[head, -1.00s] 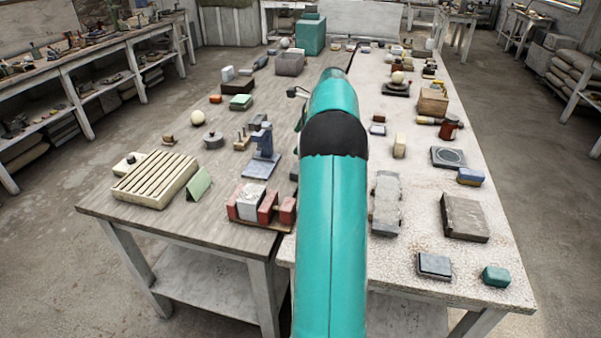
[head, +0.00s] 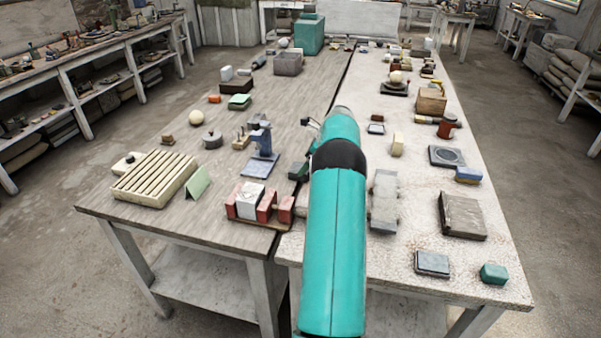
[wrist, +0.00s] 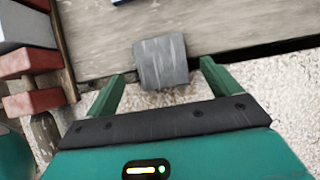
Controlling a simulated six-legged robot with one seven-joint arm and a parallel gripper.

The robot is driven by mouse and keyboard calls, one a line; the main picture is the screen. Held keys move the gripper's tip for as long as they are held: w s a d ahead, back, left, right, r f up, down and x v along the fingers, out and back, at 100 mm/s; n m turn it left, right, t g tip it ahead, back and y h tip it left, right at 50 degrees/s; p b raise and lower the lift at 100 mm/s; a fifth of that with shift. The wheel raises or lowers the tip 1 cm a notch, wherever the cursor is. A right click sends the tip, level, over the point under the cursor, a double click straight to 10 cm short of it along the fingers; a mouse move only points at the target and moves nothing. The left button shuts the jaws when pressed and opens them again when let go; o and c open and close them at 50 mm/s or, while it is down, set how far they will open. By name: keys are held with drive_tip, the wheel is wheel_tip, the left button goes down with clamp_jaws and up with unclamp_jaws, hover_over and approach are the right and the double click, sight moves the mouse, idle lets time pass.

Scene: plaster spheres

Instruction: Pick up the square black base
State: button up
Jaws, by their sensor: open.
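A dark grey, roughly square flat block (wrist: 161,62), which looks like the square base, shows in the wrist view. It lies at the edge of the wooden tabletop, overlapping the seam with the pale speckled top. My gripper (wrist: 162,70) is open and empty, with one green finger on each side of the block. I cannot tell how high the fingers are above it.
Red blocks with a pale piece (head: 248,202) stand close to the left, also at the wrist view's left edge (wrist: 30,80). A blue-grey stand (head: 261,150) is just beyond. A slatted cream box (head: 155,178) is farther left.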

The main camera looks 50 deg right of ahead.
drive_tip(key=x, duration=0.4)
drive_tip(key=shift+w+f, duration=0.2)
drive_tip(key=shift+f, duration=0.1)
drive_tip(key=shift+r, duration=0.1)
drive_tip(key=c, duration=1.4)
wheel_tip(320, 180, up, 10)
drive_tip(key=shift+a, duration=0.1)
